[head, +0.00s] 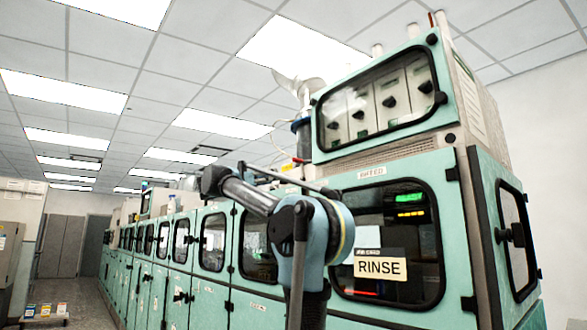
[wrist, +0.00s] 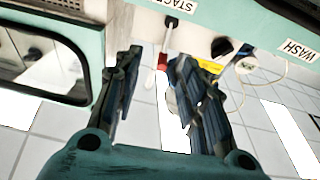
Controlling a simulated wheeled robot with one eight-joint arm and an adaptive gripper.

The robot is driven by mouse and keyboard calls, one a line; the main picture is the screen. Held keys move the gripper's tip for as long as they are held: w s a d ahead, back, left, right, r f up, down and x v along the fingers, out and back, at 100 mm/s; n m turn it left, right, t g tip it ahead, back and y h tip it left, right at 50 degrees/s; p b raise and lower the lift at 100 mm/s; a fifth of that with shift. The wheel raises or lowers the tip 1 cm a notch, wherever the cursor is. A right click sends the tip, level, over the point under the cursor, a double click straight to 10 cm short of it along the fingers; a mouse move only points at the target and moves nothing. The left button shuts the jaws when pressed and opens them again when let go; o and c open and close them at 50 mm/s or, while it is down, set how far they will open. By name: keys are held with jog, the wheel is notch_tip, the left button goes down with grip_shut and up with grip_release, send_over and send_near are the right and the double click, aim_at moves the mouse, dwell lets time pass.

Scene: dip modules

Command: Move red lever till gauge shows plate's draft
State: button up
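My gripper (wrist: 155,72) is open in the wrist view, its two dark fingers apart with nothing held between them. A small red piece (wrist: 162,60), which looks like the red lever, shows beyond the gap between the fingertips, apart from them. A yellow plate (wrist: 210,66) lies behind the right finger, partly hidden; its writing is too small to read. A round pale dial (wrist: 247,65), perhaps the gauge, is right of the plate; its reading cannot be made out. In the head view my arm hides the gripper.
The wrist view is tilted, with a STACK label (wrist: 172,4) and a WASH label (wrist: 297,50) on the green machine. In the head view, the long green machine row (head: 190,250) stands close, with a RINSE sign (head: 381,268) at right. An aisle floor (head: 75,295) lies at left.

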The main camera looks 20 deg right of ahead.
notch_tip(320, 180, up, 4)
jog(key=w+a+f, duration=0.1)
jog(key=w+a, duration=0.1)
send_near(295, 160)
jog(key=shift+m+h, duration=0.4)
jog(key=x, duration=0.3)
jog(key=w+x, duration=0.1)
jog(key=x, duration=0.7)
jog(key=shift+w+a+f, duration=0.15)
jog(key=shift+f, duration=0.15)
jog(key=shift+c, duration=0.6)
grip_shut()
